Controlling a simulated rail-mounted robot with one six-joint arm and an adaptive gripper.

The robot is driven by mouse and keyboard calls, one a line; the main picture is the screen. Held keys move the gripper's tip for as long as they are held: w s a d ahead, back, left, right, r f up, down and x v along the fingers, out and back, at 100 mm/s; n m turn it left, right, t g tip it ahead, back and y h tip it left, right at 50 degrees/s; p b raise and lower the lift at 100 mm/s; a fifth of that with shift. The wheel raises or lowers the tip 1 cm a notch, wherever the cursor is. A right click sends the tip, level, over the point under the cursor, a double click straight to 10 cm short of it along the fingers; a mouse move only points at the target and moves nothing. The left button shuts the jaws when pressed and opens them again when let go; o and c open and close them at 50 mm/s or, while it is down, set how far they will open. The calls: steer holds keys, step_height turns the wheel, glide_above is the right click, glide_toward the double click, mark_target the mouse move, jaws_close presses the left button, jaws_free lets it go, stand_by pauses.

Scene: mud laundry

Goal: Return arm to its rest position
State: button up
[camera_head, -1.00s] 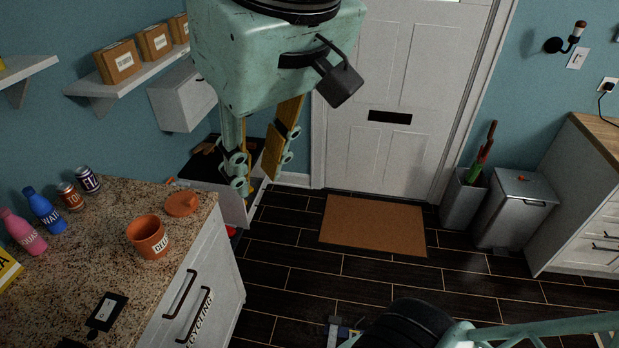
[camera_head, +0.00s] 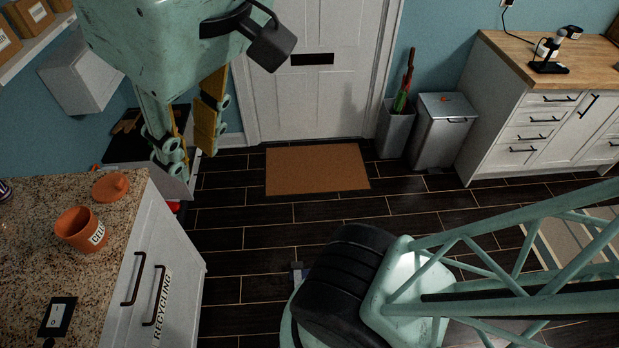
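My gripper (camera_head: 190,155) hangs at the upper left, in front of the wall and the dark-topped white unit, pointing down. Its two fingers with yellow pads are apart, and nothing shows between them. In the picture it lies right of and above the orange lid (camera_head: 110,187) on the speckled counter; its height above the counter is hard to judge. My arm's pale green lattice link (camera_head: 500,250) and a dark round joint (camera_head: 345,280) cross the lower right. The rest position itself is not marked in view.
A white door (camera_head: 315,90), brown mat (camera_head: 317,168), metal bin (camera_head: 440,130) and wood-topped cabinet (camera_head: 520,65) stand beyond. Dark floor (camera_head: 230,235) lies open between.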

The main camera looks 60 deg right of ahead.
step_height(320, 180, down, 10)
steer(key=b, duration=0.9)
steer(key=shift+s+f, duration=0.2)
steer(key=shift+s, duration=0.05)
